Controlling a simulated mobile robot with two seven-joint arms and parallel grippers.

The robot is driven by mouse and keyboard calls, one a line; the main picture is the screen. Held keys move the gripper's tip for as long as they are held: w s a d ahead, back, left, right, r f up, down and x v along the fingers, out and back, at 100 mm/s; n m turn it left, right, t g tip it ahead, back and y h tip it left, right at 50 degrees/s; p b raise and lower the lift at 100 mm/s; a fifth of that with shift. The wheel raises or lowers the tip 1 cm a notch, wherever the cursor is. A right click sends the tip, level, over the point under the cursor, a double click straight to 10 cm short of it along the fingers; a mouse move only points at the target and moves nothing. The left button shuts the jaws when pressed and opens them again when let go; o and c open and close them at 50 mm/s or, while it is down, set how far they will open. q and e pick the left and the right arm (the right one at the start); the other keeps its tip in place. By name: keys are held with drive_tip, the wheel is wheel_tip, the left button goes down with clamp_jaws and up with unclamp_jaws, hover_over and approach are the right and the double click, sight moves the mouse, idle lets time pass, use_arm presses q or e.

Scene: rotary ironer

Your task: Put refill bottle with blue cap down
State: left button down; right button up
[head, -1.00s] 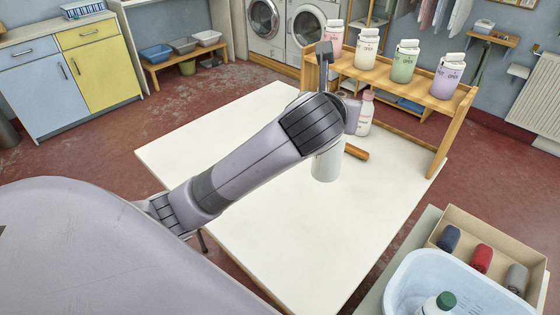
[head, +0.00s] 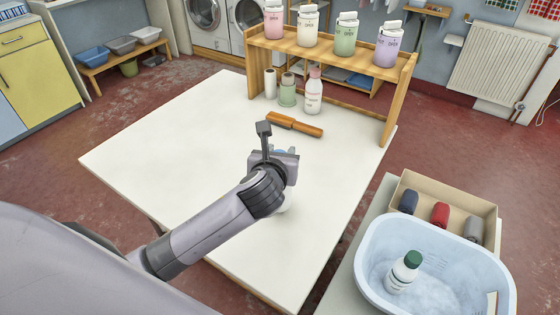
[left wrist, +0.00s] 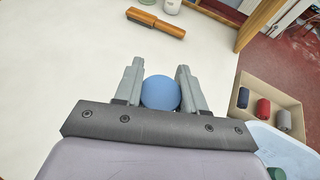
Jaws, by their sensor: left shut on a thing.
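The refill bottle's blue cap (left wrist: 161,92) sits between the two fingers of my left gripper (left wrist: 160,85) in the left wrist view. In the head view my left gripper (head: 284,158) is over the white table, and a bit of the bottle's white body (head: 287,202) shows below it. The arm and gripper hide most of the bottle. I cannot tell whether its base touches the white table (head: 190,150). My right gripper is in neither view.
A brush with an orange-brown handle (head: 294,124) lies behind the gripper. A pink-capped bottle (head: 314,92) and a green jar (head: 287,91) stand near the wooden shelf (head: 340,57). At right, a basin (head: 372,285) holds a green-capped bottle (head: 404,270). The table's left side is clear.

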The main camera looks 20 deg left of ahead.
use_arm(q)
drive_tip(key=shift+f, duration=1.1)
drive_tip(key=c, duration=0.7)
unclamp_jaws()
drive_tip(key=shift+o, duration=0.2)
drive_tip(key=shift+s+d+r, duration=0.1)
drive_tip(key=shift+s+r, duration=0.2)
drive_tip(key=shift+s, duration=0.05)
drive_tip(key=p+v, duration=0.1)
drive_tip(key=v, duration=1)
drive_tip(key=shift+s, duration=0.1)
